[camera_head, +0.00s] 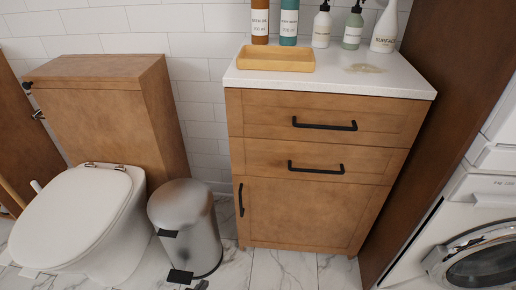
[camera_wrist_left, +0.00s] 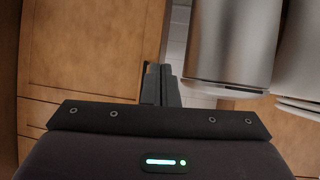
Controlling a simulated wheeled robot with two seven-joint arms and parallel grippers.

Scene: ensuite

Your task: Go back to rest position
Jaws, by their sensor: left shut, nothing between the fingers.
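My left gripper shows in the left wrist view (camera_wrist_left: 160,70), with its two dark fingers together and nothing between them. In the head view only a small dark tip of it (camera_head: 200,285) shows at the bottom edge, beside the bin's pedal. In the left wrist view the fingers point between the wooden cabinet (camera_wrist_left: 85,55) and the metal bin (camera_wrist_left: 228,45); I cannot tell how far they are from either. My right gripper is in neither view.
The cabinet (camera_head: 310,212) has closed drawers and door. Its white top (camera_head: 325,82) bears a wooden tray (camera_head: 276,59), several bottles and a brownish stain (camera_head: 363,68). The bin (camera_head: 186,225) and toilet (camera_head: 75,215) stand left, a washing machine (camera_head: 470,235) right. Some marble floor (camera_head: 285,270) is clear in front.

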